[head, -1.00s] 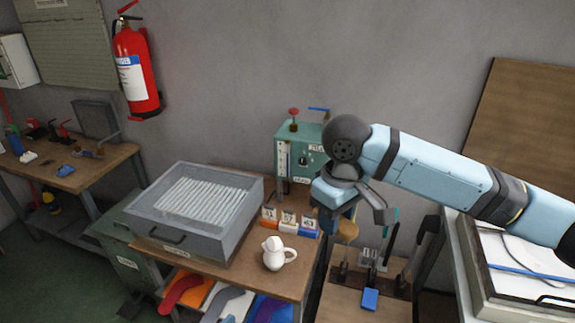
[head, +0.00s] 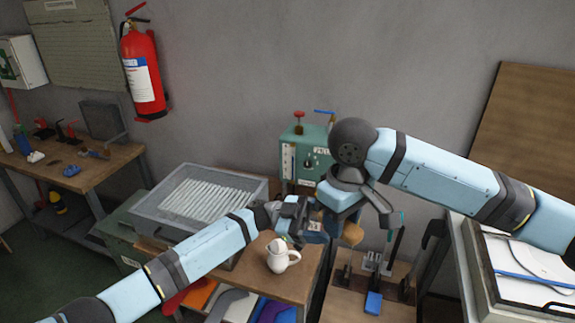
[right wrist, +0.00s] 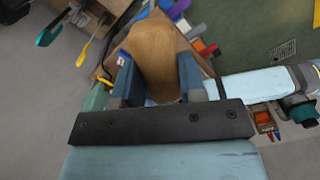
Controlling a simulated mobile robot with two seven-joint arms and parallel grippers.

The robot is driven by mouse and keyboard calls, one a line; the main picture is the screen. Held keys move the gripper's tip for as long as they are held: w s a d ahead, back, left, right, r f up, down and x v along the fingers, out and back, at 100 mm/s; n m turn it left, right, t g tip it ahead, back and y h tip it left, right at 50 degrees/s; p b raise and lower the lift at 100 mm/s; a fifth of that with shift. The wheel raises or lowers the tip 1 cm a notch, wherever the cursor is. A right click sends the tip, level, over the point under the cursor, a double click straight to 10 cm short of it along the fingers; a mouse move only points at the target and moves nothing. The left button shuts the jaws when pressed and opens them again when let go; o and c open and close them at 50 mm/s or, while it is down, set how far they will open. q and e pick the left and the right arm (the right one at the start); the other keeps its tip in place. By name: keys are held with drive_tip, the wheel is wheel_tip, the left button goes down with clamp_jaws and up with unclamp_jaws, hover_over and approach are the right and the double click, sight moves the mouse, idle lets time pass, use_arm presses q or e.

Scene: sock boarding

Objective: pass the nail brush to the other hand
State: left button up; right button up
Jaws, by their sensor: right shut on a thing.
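The nail brush, with a tan wooden body (head: 352,234), shows beneath my right gripper (head: 334,222) in the head view. In the right wrist view the brush (right wrist: 157,55) stands between the two blue fingers of that gripper (right wrist: 160,80), which is shut on it. Its bristles are not visible. My left gripper (head: 296,216) is close to the left of the right gripper, above the bench. Whether it touches the brush, and how far its jaws are apart, I cannot tell. My left arm (right wrist: 255,84) also enters from the right in the right wrist view.
A white jug (head: 280,257) stands on the wooden bench just below my left gripper. A grey tray of white rods (head: 150,208) is behind my left arm. A green machine (head: 306,150) stands behind the grippers. A tool rack (head: 374,262) is at lower right.

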use_arm(q)
drive_tip(key=w+a+r+m+g+y, duration=0.25)
drive_tip(key=w+a+r+y, duration=0.35)
drive_tip(key=a+r+y, duration=0.35)
drive_tip(key=s+d+f+y, duration=0.1)
drive_tip(key=s+d+f, duration=0.3)
drive_tip(key=s+d, duration=0.3)
drive_tip(key=shift+s+d+f+n, duration=0.15)
drive_tip(key=shift+s+d+n, duration=0.3)
drive_tip(key=shift+d, duration=0.55)
drive_tip(key=shift+g+y, duration=0.25)
drive_tip(key=shift+w, duration=0.1)
drive_tip(key=c, duration=1)
use_arm(e)
drive_tip(key=o, duration=1)
